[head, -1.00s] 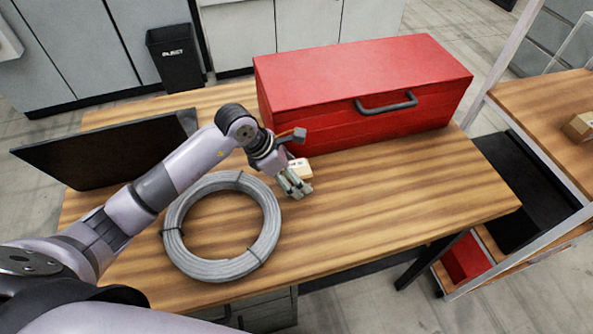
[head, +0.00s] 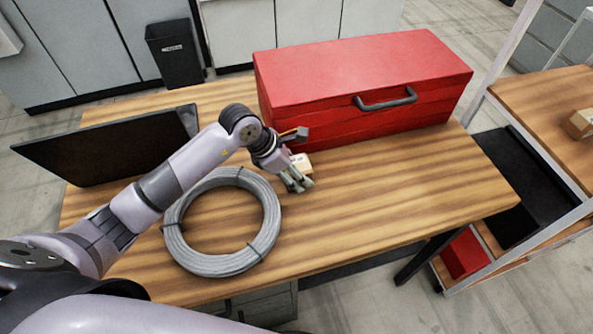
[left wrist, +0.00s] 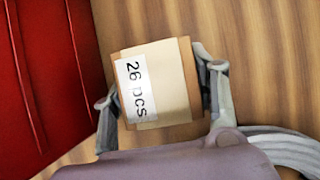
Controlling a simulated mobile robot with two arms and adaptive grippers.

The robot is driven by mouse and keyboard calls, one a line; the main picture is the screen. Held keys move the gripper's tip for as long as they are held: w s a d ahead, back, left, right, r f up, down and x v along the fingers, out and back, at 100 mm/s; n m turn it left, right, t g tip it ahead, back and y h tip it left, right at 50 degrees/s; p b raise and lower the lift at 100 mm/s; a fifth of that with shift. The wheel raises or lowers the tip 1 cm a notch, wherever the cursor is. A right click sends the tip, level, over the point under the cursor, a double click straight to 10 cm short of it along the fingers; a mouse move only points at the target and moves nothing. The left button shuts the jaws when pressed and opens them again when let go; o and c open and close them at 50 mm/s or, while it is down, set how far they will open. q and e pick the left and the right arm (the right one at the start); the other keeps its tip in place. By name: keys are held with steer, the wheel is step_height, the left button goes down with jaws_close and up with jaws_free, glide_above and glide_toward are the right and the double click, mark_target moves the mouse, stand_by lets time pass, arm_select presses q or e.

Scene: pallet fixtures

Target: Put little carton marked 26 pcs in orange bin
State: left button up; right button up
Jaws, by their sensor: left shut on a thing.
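The little carton (left wrist: 165,85) has a white label reading 26 pcs and lies between the fingers of my left gripper (left wrist: 160,100) in the left wrist view. The fingers are shut on its two sides. In the head view the carton (head: 302,162) shows partly behind my left gripper (head: 298,184), just in front of the red toolbox; I cannot tell whether it touches the table. My right gripper is not in view. No orange bin shows in these frames.
The red toolbox (head: 360,85) stands close behind the carton. A grey cable coil (head: 178,239) lies on the wooden table (head: 400,200) beside my left arm. A dark monitor-like panel (head: 100,150) is at the left. A shelf (head: 535,105) with another carton (head: 578,124) stands at the right.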

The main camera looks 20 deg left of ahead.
arm_select(q)
steer(key=c, duration=0.4)
steer(key=shift+c, duration=0.2)
steer(key=shift+r, duration=0.15)
